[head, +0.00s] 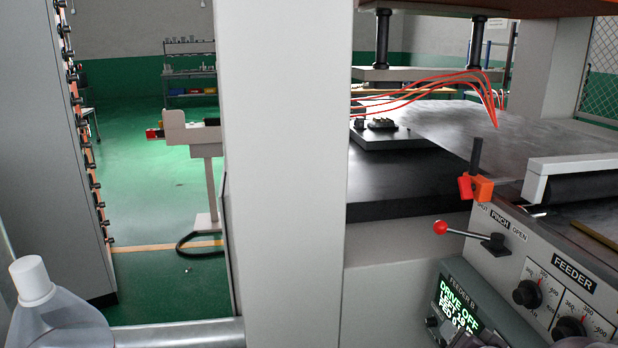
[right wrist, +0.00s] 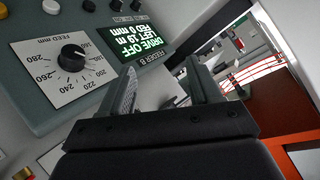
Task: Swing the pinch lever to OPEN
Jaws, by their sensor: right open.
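The pinch lever (head: 468,235) is on the front of the feeder in the head view. Its red ball knob (head: 440,227) points left from a dark hub (head: 494,243), toward the left end of the PINCH label (head: 500,219). The word OPEN is at the label's right end. In the right wrist view my right gripper (right wrist: 163,84) is open, with nothing seen between its fingers, in front of the feeder B panel. I cannot make out the lever in that view. My left gripper is not in view.
The feeder B display (head: 458,308) reads DRIVE OFF and sits below the lever; it also shows in the right wrist view (right wrist: 140,38). Two FEEDER dials (head: 527,293) are to the lever's right. An orange clamp (head: 476,187) is above it. A grey column (head: 285,150) stands left.

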